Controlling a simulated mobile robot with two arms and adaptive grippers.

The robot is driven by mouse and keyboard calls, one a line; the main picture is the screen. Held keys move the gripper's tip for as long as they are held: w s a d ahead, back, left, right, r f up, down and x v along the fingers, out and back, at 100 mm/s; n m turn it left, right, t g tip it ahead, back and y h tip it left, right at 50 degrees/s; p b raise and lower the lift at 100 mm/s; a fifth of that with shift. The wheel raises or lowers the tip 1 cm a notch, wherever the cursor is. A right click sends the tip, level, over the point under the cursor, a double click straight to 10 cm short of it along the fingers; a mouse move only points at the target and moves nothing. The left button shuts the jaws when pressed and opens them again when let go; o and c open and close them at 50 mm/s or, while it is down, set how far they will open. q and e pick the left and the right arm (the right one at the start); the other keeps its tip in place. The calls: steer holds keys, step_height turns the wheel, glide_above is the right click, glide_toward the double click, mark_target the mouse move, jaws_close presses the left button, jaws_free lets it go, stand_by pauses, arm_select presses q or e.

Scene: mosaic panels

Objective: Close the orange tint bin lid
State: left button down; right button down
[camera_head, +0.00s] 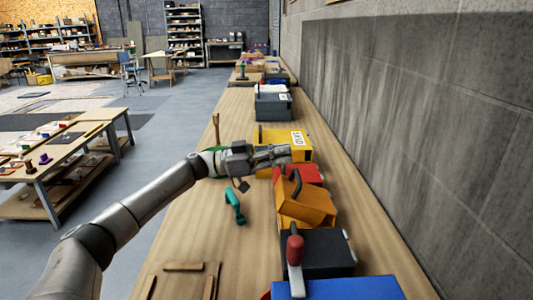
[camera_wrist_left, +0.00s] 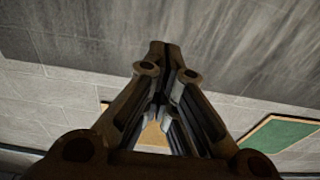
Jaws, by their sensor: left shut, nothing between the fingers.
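The orange bin (camera_head: 312,203) stands in the row of bins on the wooden bench in the head view. A dark handle (camera_head: 296,183) rises at its left side. Its top panel looks tilted; I cannot tell if the lid is fully down. My left gripper (camera_head: 284,154) reaches in from the left, beyond the orange bin, in front of the yellow bin (camera_head: 300,138) and near the red bin (camera_head: 311,173). Its fingers are shut and empty, and in the left wrist view the gripper (camera_wrist_left: 160,62) points toward the grey wall. My right gripper is not in view.
A dark bin (camera_head: 325,262) with a red-gripped handle (camera_head: 295,250) and a blue bin (camera_head: 340,289) stand nearer. A green tool (camera_head: 235,207) lies on the bench (camera_head: 200,240), left of the bins. The wall (camera_head: 420,130) bounds the right side.

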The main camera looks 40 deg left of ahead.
mark_target(280, 189)
arm_select(q)
steer(key=shift+w+d+f+p, duration=0.5)
steer(key=shift+w+d+f, duration=0.35)
steer(key=shift+d+f, duration=0.3)
steer(key=shift+s+a+f, duration=0.1)
steer(key=shift+a+f, duration=0.2)
steer(key=shift+f, duration=0.25)
steer(key=shift+d, duration=0.1)
steer(key=f+b, duration=0.1)
steer(key=b, duration=0.1)
steer(key=s+a+f+t+h+b, duration=0.1)
steer(key=b, duration=0.1)
steer(key=a+f+h+b, duration=0.1)
steer(key=f, duration=0.1)
steer(key=shift+s+b, duration=0.25)
steer(key=shift+b, duration=0.15)
steer(key=shift+s+a+f+b, duration=0.2)
steer(key=shift+a+f+b, duration=0.05)
steer(key=shift+f, duration=0.3)
steer(key=shift+s+a+f+b, duration=0.15)
steer(key=shift+a+f+b, duration=0.1)
steer(key=shift+f, duration=0.3)
steer(key=shift+s+f, duration=0.1)
